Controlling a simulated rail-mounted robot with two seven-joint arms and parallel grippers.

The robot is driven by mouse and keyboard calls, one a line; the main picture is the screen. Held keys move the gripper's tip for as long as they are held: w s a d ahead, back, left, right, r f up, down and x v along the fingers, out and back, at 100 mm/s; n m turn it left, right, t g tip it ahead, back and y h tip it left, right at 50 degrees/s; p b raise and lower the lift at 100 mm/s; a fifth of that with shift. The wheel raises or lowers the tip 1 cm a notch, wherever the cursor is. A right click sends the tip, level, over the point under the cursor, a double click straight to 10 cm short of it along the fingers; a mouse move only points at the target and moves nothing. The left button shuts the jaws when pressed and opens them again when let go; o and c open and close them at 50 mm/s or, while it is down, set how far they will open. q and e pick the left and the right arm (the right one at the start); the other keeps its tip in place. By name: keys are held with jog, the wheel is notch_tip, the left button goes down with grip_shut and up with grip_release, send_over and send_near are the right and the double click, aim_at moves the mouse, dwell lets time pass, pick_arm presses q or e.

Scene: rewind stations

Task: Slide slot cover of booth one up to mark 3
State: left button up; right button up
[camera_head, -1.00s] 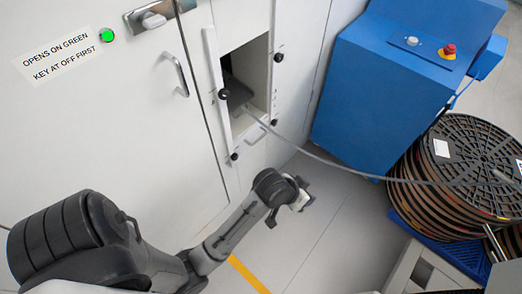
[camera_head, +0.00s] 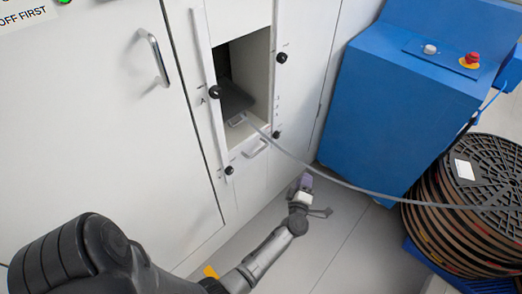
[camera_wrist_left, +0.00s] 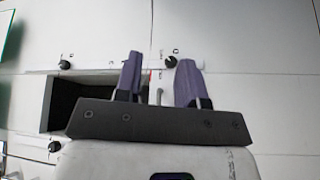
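The slot cover (camera_head: 243,165) is a white panel with a small bar handle (camera_head: 256,148), low between two side rails of the booth's open slot (camera_head: 262,75). Small marks (camera_head: 277,100) run along the right rail, too small to read. My left gripper (camera_head: 304,184) is low by the foot of the booth wall, right of and below the cover, apart from it. In the left wrist view its purple fingers (camera_wrist_left: 160,76) stand apart with nothing gripped; a pale bar, apparently the handle (camera_wrist_left: 158,96), shows beyond the gap. My right gripper is not in view.
Black knobs (camera_head: 282,57) sit on the rails. A grey cable (camera_head: 330,177) runs from the slot across above my gripper towards stacked reels (camera_head: 470,205). A blue cabinet (camera_head: 400,110) stands right. Grey floor (camera_head: 345,240) is clear in front.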

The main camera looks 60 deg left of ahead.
aim_at(259, 150)
pick_arm(q)
jog(key=s+a+n+g+y, duration=0.5)
jog(key=s+n+g+y, duration=0.2)
jog(key=s+n+g, duration=0.35)
jog(key=shift+g, duration=0.25)
jog(key=b+x, duration=0.1)
jog(key=x, duration=0.3)
jog(key=b+x, duration=0.1)
jog(key=x, duration=0.4)
jog(key=b+x, duration=0.1)
jog(key=x, duration=0.4)
jog(key=shift+w+d+r+b, duration=0.15)
jog(key=shift+w+r+b, duration=0.15)
jog(key=shift+w, duration=0.1)
grip_shut()
